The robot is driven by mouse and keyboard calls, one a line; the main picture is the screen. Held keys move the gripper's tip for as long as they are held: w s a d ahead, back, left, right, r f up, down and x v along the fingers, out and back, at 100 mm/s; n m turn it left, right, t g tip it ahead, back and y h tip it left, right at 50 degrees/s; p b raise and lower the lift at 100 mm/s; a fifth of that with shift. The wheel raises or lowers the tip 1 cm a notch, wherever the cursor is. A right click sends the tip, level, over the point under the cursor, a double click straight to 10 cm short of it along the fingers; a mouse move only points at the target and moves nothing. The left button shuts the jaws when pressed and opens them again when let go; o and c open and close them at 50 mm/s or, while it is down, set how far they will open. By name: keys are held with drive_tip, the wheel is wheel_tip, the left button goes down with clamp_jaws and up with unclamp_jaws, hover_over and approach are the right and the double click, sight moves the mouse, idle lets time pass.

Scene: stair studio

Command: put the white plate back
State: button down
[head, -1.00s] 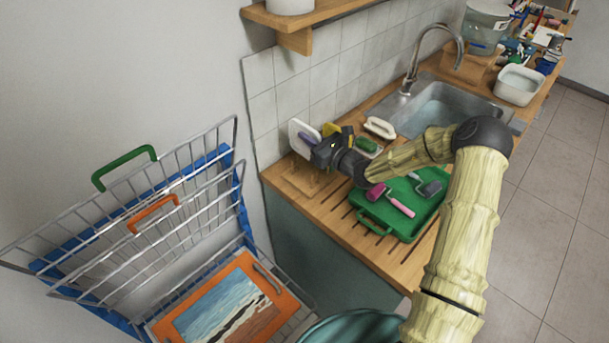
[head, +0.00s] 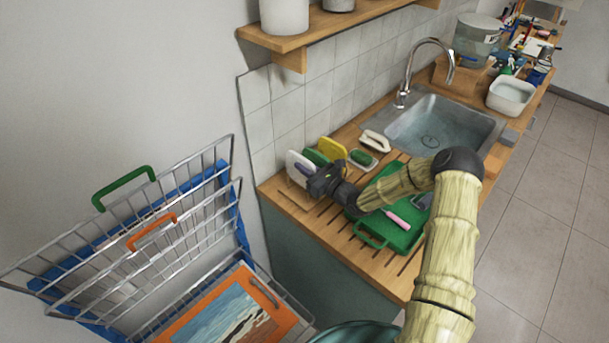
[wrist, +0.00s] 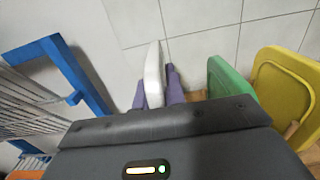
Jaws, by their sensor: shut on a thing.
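The white plate (head: 296,166) stands on edge low at the left end of the counter, beside the tiled wall. My gripper (head: 304,170) is shut on it. In the wrist view the purple fingertips (wrist: 158,92) sit on both sides of the white plate (wrist: 153,70), seen nearly edge-on. A green plate (wrist: 228,80) and a yellow plate (wrist: 285,85) stand upright to its right, apart from it. Whatever is under the white plate is hidden by my gripper, so I cannot tell whether it rests on anything.
A green tray (head: 370,236) with a pink-handled tool (head: 398,219) lies right of my gripper. A small dish with a green piece (head: 362,158) and a white-handled tool (head: 375,141) are behind it. The sink (head: 440,128) is further right. A wire rack (head: 190,235) stands left.

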sight(304, 187)
drive_tip(key=shift+f+p, duration=0.4)
drive_tip(key=shift+f, duration=1.45)
drive_tip(key=shift+f, duration=0.15)
drive_tip(key=c, duration=1.5)
unclamp_jaws()
drive_tip(key=b+v, duration=0.1)
drive_tip(key=v, duration=0.5)
drive_tip(key=b+v, duration=0.2)
drive_tip(key=v, duration=0.4)
drive_tip(key=shift+r, duration=0.2)
